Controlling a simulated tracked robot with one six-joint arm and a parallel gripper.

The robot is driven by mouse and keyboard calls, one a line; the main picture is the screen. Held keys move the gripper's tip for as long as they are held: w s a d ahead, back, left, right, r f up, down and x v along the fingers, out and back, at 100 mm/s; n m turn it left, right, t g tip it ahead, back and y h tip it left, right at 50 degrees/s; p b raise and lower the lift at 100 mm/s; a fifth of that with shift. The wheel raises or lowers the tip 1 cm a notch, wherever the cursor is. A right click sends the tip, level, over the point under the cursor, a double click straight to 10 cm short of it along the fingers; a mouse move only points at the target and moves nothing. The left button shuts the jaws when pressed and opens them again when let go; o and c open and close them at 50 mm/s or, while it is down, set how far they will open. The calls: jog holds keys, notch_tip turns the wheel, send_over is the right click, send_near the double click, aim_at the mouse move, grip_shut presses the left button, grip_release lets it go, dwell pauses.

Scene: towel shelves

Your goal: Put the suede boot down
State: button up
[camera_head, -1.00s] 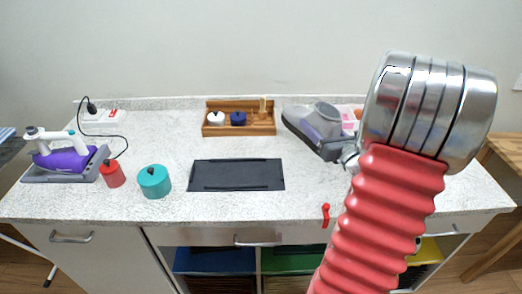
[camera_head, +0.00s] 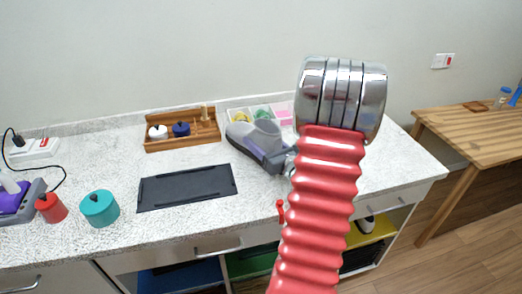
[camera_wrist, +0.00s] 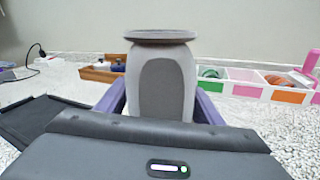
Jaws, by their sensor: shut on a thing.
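The suede boot (camera_head: 263,127) is grey, with its shaft upright and its toe to the left, over the back part of the counter. My gripper (camera_head: 258,147) is shut on it, with a purple finger along its near side. In the wrist view the boot (camera_wrist: 161,84) stands between both purple fingers, showing a darker grey patch and a dark top rim. Its sole is hidden, so I cannot tell whether it touches the counter.
A black mat (camera_head: 187,187) lies left of the boot. A wooden rack (camera_head: 183,142) and a tray with coloured compartments (camera_wrist: 245,91) stand behind. A teal pot (camera_head: 100,209) and red pot (camera_head: 51,208) are at left. A wooden table (camera_head: 470,130) is at right.

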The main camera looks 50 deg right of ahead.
jog(key=shift+f, duration=1.95)
jog(key=o, duration=1.3)
jog(key=shift+o, duration=0.2)
jog(key=shift+s, duration=0.1)
jog(key=shift+v, duration=5.95)
jog(key=shift+a, duration=0.1)
